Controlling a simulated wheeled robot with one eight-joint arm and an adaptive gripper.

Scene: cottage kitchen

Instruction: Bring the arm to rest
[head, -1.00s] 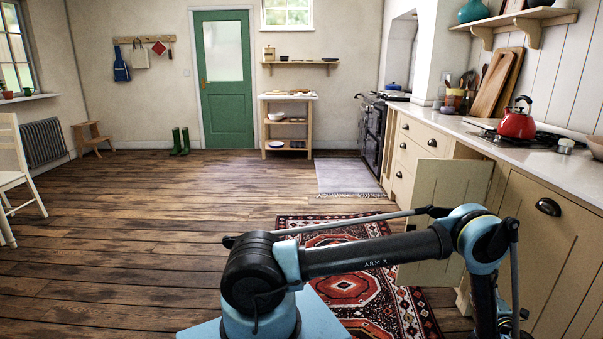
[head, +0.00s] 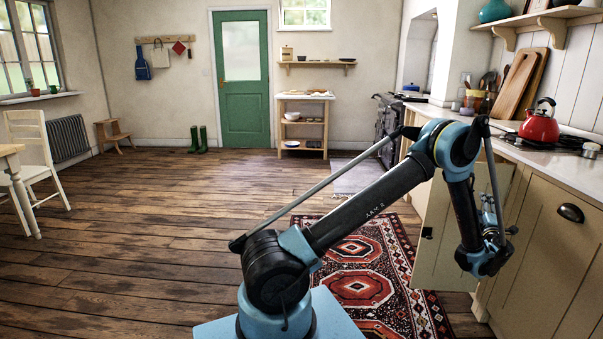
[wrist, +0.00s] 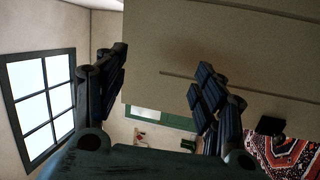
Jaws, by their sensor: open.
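My arm reaches up from my base, bends at a high elbow and drops down at the right of the head view. My gripper (wrist: 162,72) shows in the wrist view with its two dark fingers apart and nothing between them. A flat beige panel, seemingly the open cupboard door (wrist: 220,55), fills much of the wrist view beyond the fingers. I cannot tell whether they touch. In the head view the lower arm hangs in front of the open cupboard door (head: 434,250), and the fingers are hard to make out.
The counter (head: 566,170) with a red kettle (head: 540,125) runs along the right. A patterned rug (head: 390,250) lies before the cupboards. A white chair (head: 35,150) and a table (head: 10,152) stand at left. The wooden floor in the middle is clear.

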